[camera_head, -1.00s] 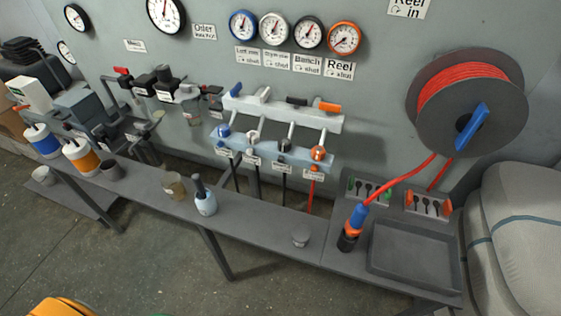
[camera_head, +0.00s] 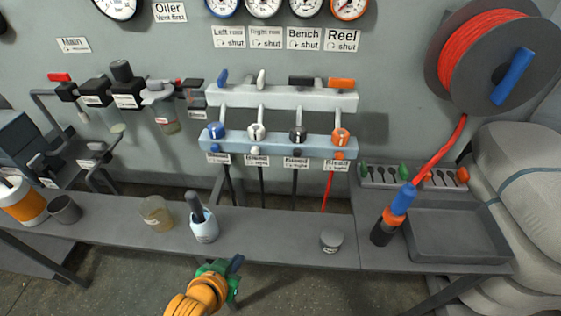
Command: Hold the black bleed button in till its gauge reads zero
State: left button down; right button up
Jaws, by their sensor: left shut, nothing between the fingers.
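The black bleed button (camera_head: 298,153) shows as a small dark piece under the black knob (camera_head: 298,133) on the pale blue lower bar (camera_head: 277,145). Its label hangs just below. The black-rimmed gauge (camera_head: 305,5) above the "Bench shut" sign is cut by the top edge, so its reading cannot be made out. My left gripper (camera_head: 236,265), green with dark fingers on an orange arm, is shut and empty. It is in front of the bench edge, well below and left of the button in the picture, and touches nothing. My right gripper is out of view.
Blue, white and orange knobs (camera_head: 340,137) sit beside the black one. A blue-white pot (camera_head: 203,228), an amber cup (camera_head: 156,214) and a grey tin (camera_head: 331,240) stand on the bench (camera_head: 275,228). At right are a tray (camera_head: 455,235) and a red hose reel (camera_head: 485,55).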

pick_arm(q)
jog(key=w+r+t, duration=0.1)
jog(key=w+d+r+t+h, duration=0.1)
jog(key=w+d, duration=0.1)
jog(key=w, duration=0.1)
jog(key=shift+r+m+t, duration=0.3)
jog(key=shift+r+t, duration=0.1)
jog(key=w+d+r+m+t+h, duration=0.2)
jog(key=w+d+r+t+h, duration=0.1)
jog(key=w+d+r+t, duration=0.15)
jog(key=m+t+h, duration=0.2)
jog(key=h, duration=0.2)
send_near(297, 153)
notch_tip(297, 153, down, 3)
jog(key=s+d, duration=0.2)
jog(key=s+r+m+h, duration=0.1)
jog(key=d+r+h, duration=0.1)
jog(key=h, duration=0.1)
jog(key=s+d+r+m+h, duration=0.1)
jog(key=h, duration=0.1)
jog(key=shift+s+r+m+t, duration=0.3)
jog(key=shift+t, duration=0.05)
jog(key=w+b, duration=0.4)
jog(key=w, duration=0.5)
jog(key=shift+b, duration=0.35)
